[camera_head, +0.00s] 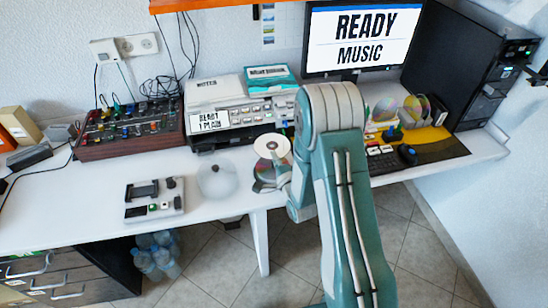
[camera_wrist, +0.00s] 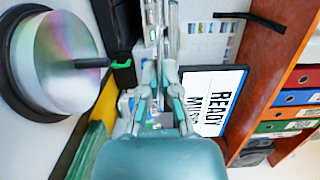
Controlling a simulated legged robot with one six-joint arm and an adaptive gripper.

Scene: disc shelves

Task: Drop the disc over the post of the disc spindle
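The disc (camera_head: 272,147), pale with a centre hole, is held roughly level in the head view. In the wrist view the disc (camera_wrist: 160,25) shows nearly edge-on between my gripper's (camera_wrist: 160,78) fingertips, which are closed on its rim. The disc spindle (camera_head: 266,186) stands below it on the white desk, partly behind my gripper and the disc. In the wrist view, which is turned sideways, the spindle (camera_wrist: 52,62) shows a shiny stack and a dark post. The disc is above the post's tip, apart from it. Exact centring over the post cannot be told.
A clear dome cover (camera_head: 217,180) and a grey device (camera_head: 154,198) stand to the left on the desk (camera_head: 80,205). A printer (camera_head: 240,112) and mixer (camera_head: 128,130) stand behind.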

